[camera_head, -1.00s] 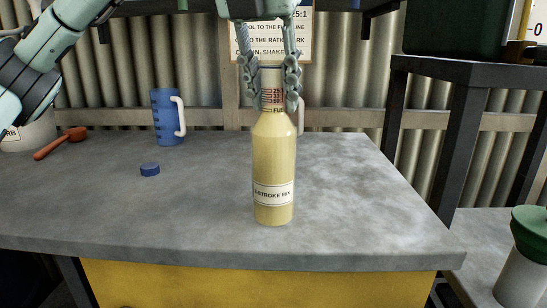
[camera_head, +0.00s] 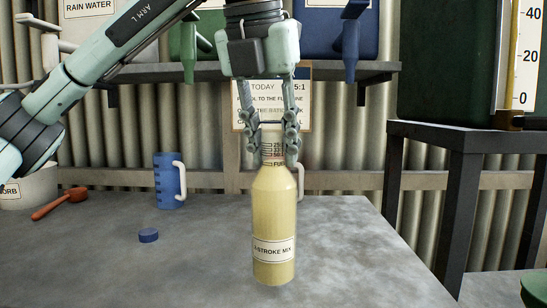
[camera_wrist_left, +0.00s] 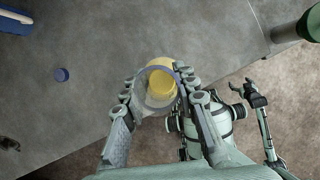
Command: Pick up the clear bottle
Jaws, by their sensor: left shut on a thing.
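The clear bottle (camera_head: 273,215) is upright on the bench, filled with pale yellow liquid, with a "2-stroke mix" label low on its body and printed marks at its neck. My left gripper (camera_head: 276,150) comes down from above and is shut on the bottle's neck, one finger on each side. In the left wrist view the bottle's round top (camera_wrist_left: 161,84) shows between the fingers (camera_wrist_left: 160,95). I cannot tell whether the base touches the bench. What looks like my right gripper (camera_wrist_left: 256,95) shows at the right of the wrist view, its jaw state unclear.
A blue cap (camera_head: 148,235), a blue jug (camera_head: 169,182) and an orange-red scoop (camera_head: 62,204) are left of the bottle on the grey bench (camera_head: 120,275). A sign (camera_head: 244,112) hangs behind my gripper. A dark stand (camera_head: 455,140) is at the right.

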